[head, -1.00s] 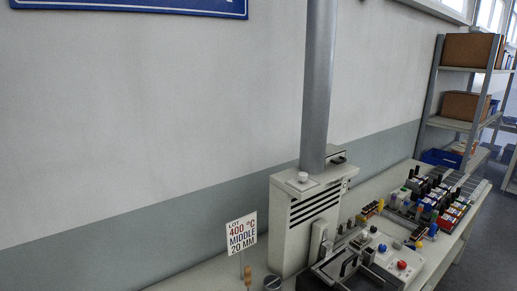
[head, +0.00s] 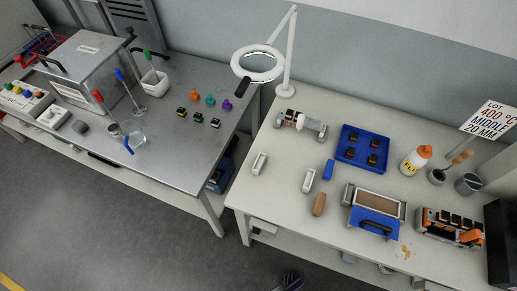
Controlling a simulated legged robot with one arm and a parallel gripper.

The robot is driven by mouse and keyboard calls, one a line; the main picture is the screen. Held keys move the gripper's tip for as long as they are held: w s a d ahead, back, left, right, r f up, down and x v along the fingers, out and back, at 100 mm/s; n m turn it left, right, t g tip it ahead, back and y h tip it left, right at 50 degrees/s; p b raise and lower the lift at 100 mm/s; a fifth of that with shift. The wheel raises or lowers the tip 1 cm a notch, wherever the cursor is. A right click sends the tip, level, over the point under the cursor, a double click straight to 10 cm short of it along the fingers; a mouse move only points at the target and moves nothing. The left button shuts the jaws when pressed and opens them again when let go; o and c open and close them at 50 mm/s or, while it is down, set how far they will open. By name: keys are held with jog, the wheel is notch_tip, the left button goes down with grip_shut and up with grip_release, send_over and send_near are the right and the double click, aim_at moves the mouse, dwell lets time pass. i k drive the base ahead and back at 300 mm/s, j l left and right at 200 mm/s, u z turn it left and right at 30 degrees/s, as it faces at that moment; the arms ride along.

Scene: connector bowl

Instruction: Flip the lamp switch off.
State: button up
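A white ring magnifier lamp (head: 239,66) stands at the back left corner of the right-hand bench (head: 265,205) in the head view. Its white jointed arm (head: 291,50) rises from a round base (head: 285,91). The round head leans left over the gap between the two benches. A dark handle-like piece (head: 242,87) hangs below the head. I cannot make out a switch on the lamp or tell whether it is lit. My gripper cannot be made out. A small dark shape (head: 289,283) sits at the bottom edge, too unclear to name.
The left metal bench (head: 185,152) carries a metal box (head: 88,64) and coloured connectors. Grey floor (head: 130,235) lies open in front.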

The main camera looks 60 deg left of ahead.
aim_at(255, 230)
jog(key=k+u, duration=0.1)
jog(key=u, duration=2.1)
